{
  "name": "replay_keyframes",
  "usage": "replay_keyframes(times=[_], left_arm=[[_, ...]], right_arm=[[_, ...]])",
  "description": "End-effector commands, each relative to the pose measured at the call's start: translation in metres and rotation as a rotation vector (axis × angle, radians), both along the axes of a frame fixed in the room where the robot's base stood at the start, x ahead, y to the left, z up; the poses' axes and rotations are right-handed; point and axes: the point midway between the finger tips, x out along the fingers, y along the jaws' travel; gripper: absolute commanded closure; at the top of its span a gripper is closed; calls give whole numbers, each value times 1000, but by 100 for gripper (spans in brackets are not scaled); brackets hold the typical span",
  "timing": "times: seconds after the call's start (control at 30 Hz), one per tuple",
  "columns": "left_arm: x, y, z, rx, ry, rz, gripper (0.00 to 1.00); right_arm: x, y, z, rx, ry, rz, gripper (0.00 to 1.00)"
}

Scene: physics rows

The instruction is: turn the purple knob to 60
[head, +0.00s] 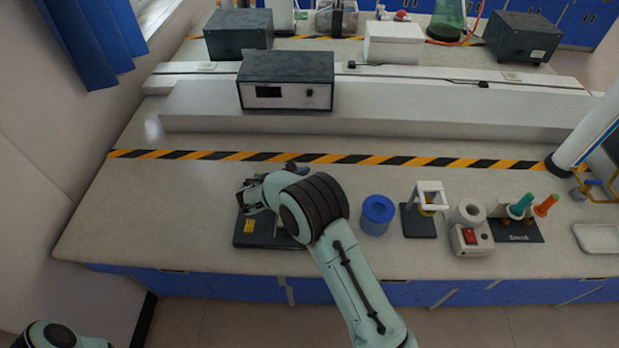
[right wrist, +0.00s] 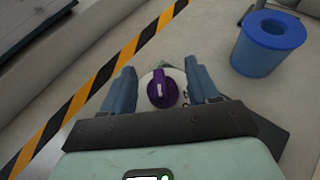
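The purple knob (right wrist: 162,89) shows in the right wrist view on a pale round dial (right wrist: 150,78). A light pointer line runs along its top; I cannot read any scale numbers. My right gripper (right wrist: 160,82) is open, with one finger on either side of the knob and a gap to each. In the head view my right gripper (head: 252,190) is over the dark base plate (head: 262,240), and my arm hides the knob there. At the bottom left of the head view a part of my left arm shows; its gripper is out of view.
A blue cylinder (head: 377,214) stands just right of the base plate. Further right are a black stand with a white frame (head: 420,222), a white device with a red switch (head: 470,236) and a board with coloured handles (head: 516,230). The bench left of the plate is clear.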

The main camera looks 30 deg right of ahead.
Motion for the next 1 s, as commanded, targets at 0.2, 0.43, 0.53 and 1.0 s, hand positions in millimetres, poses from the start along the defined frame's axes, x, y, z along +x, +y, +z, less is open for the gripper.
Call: replay_keyframes(times=[0.2,0.43,0.53,1.0], left_arm=[[0,0,0,0,0,0,57],[-3,0,-4,0,3,0,57],[-5,0,-5,0,6,0,57],[-6,0,-7,0,7,0,57]], right_arm=[[0,1,2,-1,-3,0,40],[-5,28,13,0,-3,4,40],[-10,49,21,0,-3,5,40],[-26,117,51,-1,-1,0,40]])
